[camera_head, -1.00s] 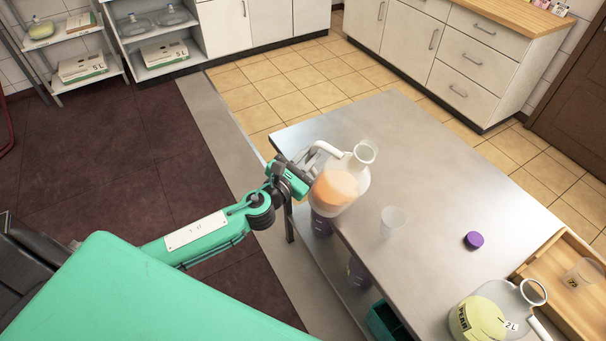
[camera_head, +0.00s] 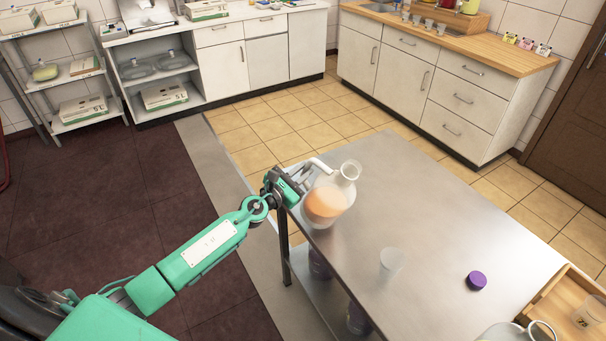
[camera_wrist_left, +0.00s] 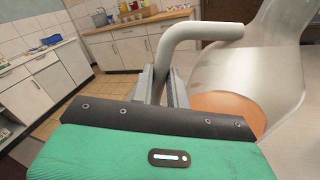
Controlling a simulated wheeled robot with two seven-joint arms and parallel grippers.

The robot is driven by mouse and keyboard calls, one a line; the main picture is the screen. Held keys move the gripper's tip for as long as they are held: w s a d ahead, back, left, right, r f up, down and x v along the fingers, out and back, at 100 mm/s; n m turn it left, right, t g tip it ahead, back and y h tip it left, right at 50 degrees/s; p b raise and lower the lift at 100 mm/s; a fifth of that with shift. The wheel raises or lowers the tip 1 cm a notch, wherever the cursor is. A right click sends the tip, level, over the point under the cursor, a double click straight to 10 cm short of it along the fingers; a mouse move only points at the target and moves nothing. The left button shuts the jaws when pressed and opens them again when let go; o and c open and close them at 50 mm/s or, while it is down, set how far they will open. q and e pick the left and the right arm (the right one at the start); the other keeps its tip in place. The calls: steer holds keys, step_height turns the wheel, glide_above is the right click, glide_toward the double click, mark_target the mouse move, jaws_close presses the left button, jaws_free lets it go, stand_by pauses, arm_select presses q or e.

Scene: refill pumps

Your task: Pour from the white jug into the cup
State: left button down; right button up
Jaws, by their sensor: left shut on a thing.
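The white jug (camera_head: 325,204), translucent with orange contents, is at the table's left edge, its open mouth to the upper right. It looks slightly tilted; I cannot tell whether its base touches the table. My left gripper (camera_head: 302,179) is shut on the jug's handle. The left wrist view shows the gripper (camera_wrist_left: 168,88) around the white handle (camera_wrist_left: 200,32), with the jug's body (camera_wrist_left: 250,85) at right. The small clear cup (camera_head: 391,264) stands upright on the table, right of and nearer than the jug, apart from it. My right gripper is out of view.
A purple cap (camera_head: 477,281) lies on the metal table (camera_head: 430,215), right of the cup. A second jug (camera_head: 515,332) is cut off at the bottom edge. A wooden tray (camera_head: 560,283) with a clear cup (camera_head: 588,312) is at right. The table's far middle is clear.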

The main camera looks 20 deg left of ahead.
mark_target(332, 195)
arm_select(q)
steer(key=shift+r, duration=0.2)
steer(key=shift+s+d+r+m+p, duration=0.15)
steer(key=shift+d+r+m+p, duration=0.25)
steer(key=shift+m, duration=0.4)
steer(key=d+m+p, duration=0.1)
steer(key=s+d+r+m+p, duration=0.1)
steer(key=m, duration=0.1)
steer(key=d+r+m+p, duration=0.1)
steer(key=m, duration=0.1)
steer(key=shift+s+d+r+h, duration=0.1)
steer(key=shift+s+d+h, duration=0.15)
steer(key=shift+h, duration=0.15)
steer(key=shift+s+d+f+m, duration=0.3)
steer(key=shift+d+m, duration=0.1)
steer(key=shift+d, duration=0.2)
steer(key=shift+s+d+f+m, duration=0.15)
steer(key=shift+d+f+m, duration=0.2)
steer(key=shift+d, duration=0.2)
steer(key=d+m, duration=0.1)
steer(key=s+d+f+m+p, duration=0.1)
steer(key=d, duration=0.1)
steer(key=s+d+m+p, duration=0.1)
steer(key=shift+d+f, duration=0.15)
steer(key=shift+d, duration=0.15)
steer(key=shift+w+a, duration=0.1)
steer(key=shift+m+h, duration=0.25)
steer(key=shift+h, duration=0.15)
steer(key=shift+d, duration=0.2)
